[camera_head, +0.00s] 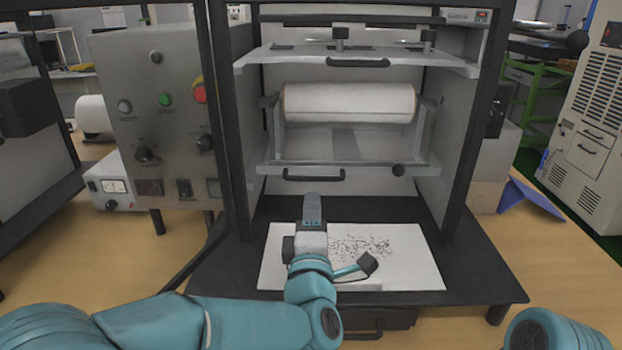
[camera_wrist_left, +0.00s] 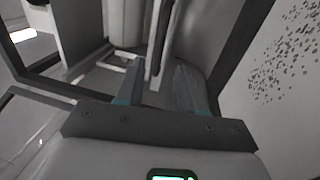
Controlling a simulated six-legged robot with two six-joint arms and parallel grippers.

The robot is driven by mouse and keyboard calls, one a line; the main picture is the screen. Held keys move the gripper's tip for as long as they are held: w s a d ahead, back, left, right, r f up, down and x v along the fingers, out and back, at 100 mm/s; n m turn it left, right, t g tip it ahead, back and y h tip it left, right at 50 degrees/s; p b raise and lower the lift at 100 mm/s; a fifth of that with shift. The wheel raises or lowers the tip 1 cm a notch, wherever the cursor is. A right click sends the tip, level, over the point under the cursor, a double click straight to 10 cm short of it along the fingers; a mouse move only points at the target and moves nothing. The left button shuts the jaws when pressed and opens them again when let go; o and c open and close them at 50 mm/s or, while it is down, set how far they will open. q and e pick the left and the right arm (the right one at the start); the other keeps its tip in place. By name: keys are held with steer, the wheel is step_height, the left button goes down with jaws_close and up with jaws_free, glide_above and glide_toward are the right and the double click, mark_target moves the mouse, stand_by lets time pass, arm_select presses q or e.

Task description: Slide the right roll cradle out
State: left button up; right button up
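The roll cradle (camera_head: 273,168) sits inside the black-framed machine bay and carries a white roll (camera_head: 350,103). My left gripper (camera_head: 312,200) points forward, just below the handle in the head view. In the left wrist view its two fingers (camera_wrist_left: 160,88) are apart, with a dark bar, apparently the handle, between or just beyond them. Contact cannot be told. Only part of my right arm shows at the lower right; its gripper is out of view.
A shelf with its own handle (camera_head: 358,63) is above the cradle. A white speckled sheet (camera_head: 410,270) lies on the black base below. A control box (camera_head: 155,110) with buttons stands left of the bay. Black frame posts flank the opening.

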mark_target(312, 180)
arm_select(q)
steer(key=w, duration=0.2)
steer(key=w+r, duration=0.1)
steer(key=w, duration=0.2)
steer(key=w+p, duration=0.1)
steer(key=w, duration=0.2)
steer(key=shift+w+r, duration=0.15)
steer(key=shift+r, duration=0.1)
jaws_close()
